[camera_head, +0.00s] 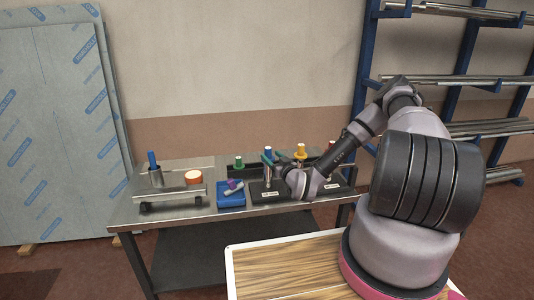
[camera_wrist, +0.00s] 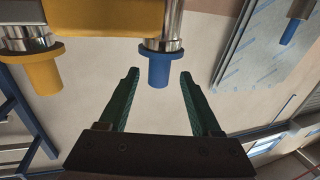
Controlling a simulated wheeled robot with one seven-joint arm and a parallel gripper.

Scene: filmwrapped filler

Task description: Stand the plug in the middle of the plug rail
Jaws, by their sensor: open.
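A blue-topped plug (camera_head: 268,154) with a metal body stands among coloured plugs at the back of the bench. In the wrist view, which is upside down, its blue knob (camera_wrist: 158,70) and flange lie just beyond my gripper (camera_wrist: 159,77). The two dark green fingers are open, one on each side of the knob, with gaps showing. A yellow plug (camera_head: 300,152) stands to its right; it is also in the wrist view (camera_wrist: 42,72). I cannot tell which plug the task means.
A green plug (camera_head: 239,162) stands left and a red one (camera_head: 331,174) right. A dark labelled block (camera_head: 258,199) lies in front, beside a blue tray (camera_head: 231,202). A steel stand (camera_head: 160,190) with a blue-topped cup and orange-white roll is at left. Tube racks (camera_head: 455,80) stand behind.

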